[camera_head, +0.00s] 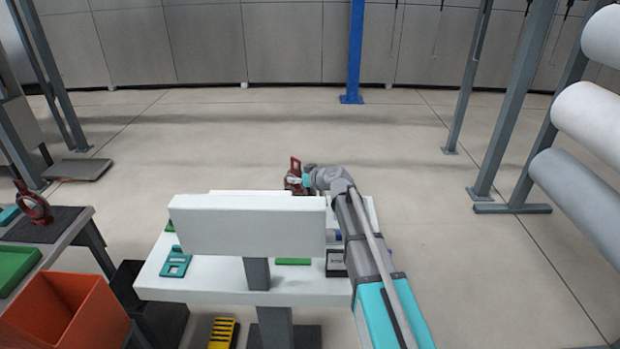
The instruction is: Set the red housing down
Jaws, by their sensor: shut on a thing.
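The red housing (295,164) shows at the far edge of the white table (170,284), partly hidden behind my gripper and the white panel. It looks upright with a loop-like top. My gripper (303,181) is at the end of my arm, shut on the red housing. The fingertips are small and partly hidden. I cannot tell whether the housing touches the table.
A white panel (247,227) on a grey post blocks the table's middle. A teal part (175,262) lies on the table's left. An orange bin (62,318) stands below.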

